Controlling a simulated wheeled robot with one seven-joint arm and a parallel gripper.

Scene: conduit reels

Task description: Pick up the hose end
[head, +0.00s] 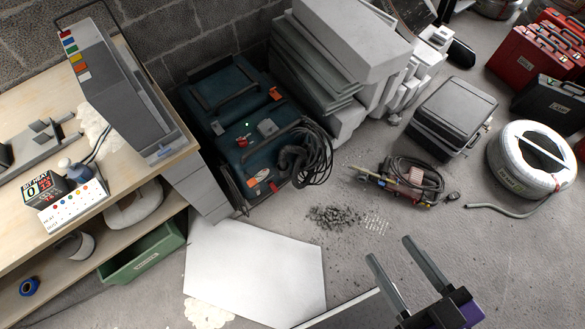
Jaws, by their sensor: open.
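A grey hose end (470,206) lies on the concrete floor at the right. It is the free tail of a hose that curves out from under a white-wrapped coil (504,178). My gripper (391,249) is at the lower right, its two long grey fingers spread apart with nothing between them. It is below and to the left of the hose end and apart from it. The coil leans slightly and its far underside is hidden.
A tool with a coiled hose (405,178) lies left of the hose end. A black case (452,112) stands behind. Grey rubble (335,216) and a white sheet (255,270) lie to the left. The floor right of my gripper is clear.

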